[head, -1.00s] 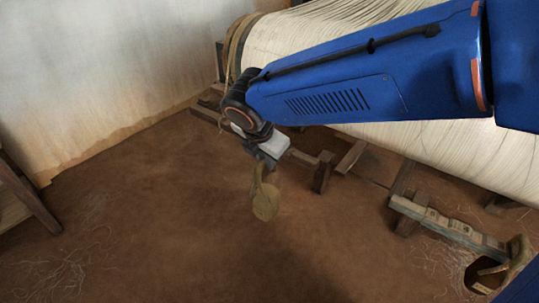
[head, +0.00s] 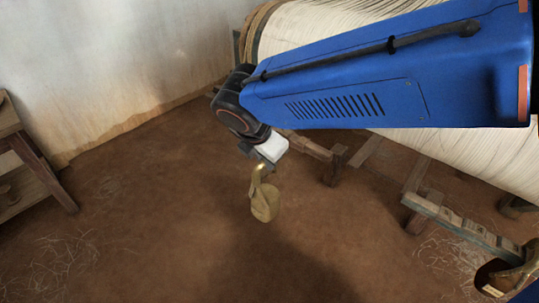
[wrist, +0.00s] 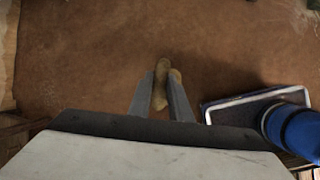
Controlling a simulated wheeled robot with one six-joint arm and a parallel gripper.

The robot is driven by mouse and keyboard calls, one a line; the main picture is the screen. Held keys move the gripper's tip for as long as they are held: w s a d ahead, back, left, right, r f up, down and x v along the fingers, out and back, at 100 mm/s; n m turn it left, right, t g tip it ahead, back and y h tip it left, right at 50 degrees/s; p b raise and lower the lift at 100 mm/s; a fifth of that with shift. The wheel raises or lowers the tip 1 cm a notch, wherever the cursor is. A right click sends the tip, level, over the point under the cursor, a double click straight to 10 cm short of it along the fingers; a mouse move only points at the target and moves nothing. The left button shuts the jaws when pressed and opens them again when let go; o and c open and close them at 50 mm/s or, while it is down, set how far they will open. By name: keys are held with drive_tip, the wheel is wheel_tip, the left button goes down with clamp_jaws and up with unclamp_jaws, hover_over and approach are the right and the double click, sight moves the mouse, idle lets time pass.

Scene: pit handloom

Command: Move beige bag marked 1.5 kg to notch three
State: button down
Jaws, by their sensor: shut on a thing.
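A beige bag (head: 265,203) with a brass-coloured hook at its top hangs below my gripper (head: 264,163), clear of the earth floor. My gripper is shut on its upper part. No weight mark can be read on it. In the wrist view, the bag (wrist: 161,67) shows only in part between and beyond the fingers of my gripper (wrist: 161,88). A notched wooden bar (head: 462,232) runs at the lower right, well away from the bag. I cannot tell which notch is the third.
The large thread-wound beam (head: 310,35) lies behind my arm. A wooden table (head: 30,165) stands at the left. The floor between is open.

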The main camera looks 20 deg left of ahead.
drive_tip(key=s+a, duration=0.2)
drive_tip(key=s, duration=0.3)
drive_tip(key=shift+s+a+r, duration=0.25)
drive_tip(key=shift+s+r, duration=0.1)
drive_tip(key=shift+r, duration=0.05)
idle(0.3)
idle(0.7)
